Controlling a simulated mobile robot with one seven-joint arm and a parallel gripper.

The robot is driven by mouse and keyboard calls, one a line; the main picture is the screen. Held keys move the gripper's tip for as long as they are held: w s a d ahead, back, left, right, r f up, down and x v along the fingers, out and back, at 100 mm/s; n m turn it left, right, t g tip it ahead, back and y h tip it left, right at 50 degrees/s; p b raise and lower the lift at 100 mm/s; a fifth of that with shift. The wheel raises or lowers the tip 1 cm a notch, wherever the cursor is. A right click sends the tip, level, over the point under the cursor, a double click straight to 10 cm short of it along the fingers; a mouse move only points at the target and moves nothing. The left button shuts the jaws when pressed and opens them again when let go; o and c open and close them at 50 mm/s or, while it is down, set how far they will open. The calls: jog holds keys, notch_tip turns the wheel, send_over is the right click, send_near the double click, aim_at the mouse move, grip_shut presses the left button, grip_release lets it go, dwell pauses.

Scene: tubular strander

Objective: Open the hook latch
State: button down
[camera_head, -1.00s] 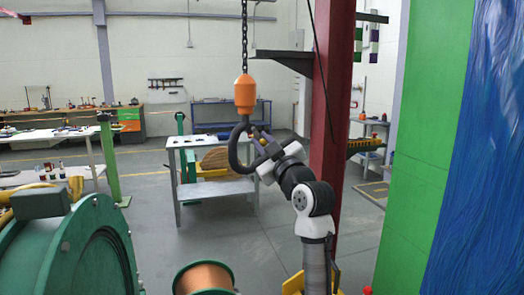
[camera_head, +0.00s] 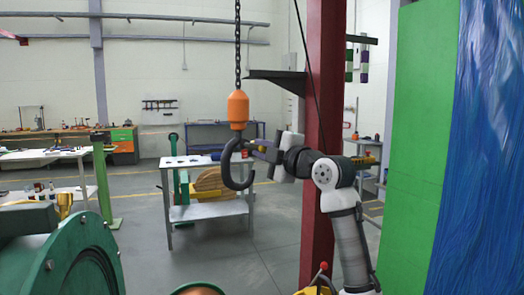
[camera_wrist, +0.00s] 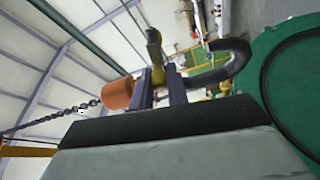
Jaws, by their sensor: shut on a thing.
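The dark crane hook (camera_head: 231,172) hangs from an orange block (camera_head: 238,108) on a chain. In the wrist view the hook (camera_wrist: 232,58) curves away to the right of the fingers and the orange block (camera_wrist: 117,92) is to their left. My gripper (camera_head: 262,149) is at the hook's right side, near its upper part. In the wrist view my gripper (camera_wrist: 161,84) is shut on a yellow-olive piece, which looks like the hook latch (camera_wrist: 154,42). In the head view the latch (camera_head: 256,147) is small and partly hidden, so its angle is unclear.
A red column (camera_head: 325,130) stands right behind my arm, with a dark bracket (camera_head: 275,77) on it. A green panel (camera_head: 422,140) is at the right. A grey table (camera_head: 207,211) stands beyond the hook. A green reel (camera_head: 60,255) fills the lower left.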

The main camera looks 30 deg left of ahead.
jog(key=shift+r+n, duration=0.2)
jog(key=shift+n, duration=0.3)
jog(key=c, duration=1.4)
grip_release()
jog(key=shift+o, duration=0.2)
jog(key=r+b+v, duration=0.1)
jog(key=b+v, duration=0.3)
jog(key=v, duration=0.9)
jog(key=shift+d+f, duration=0.35)
jog(key=shift+d, duration=0.05)
jog(key=shift+s, duration=0.1)
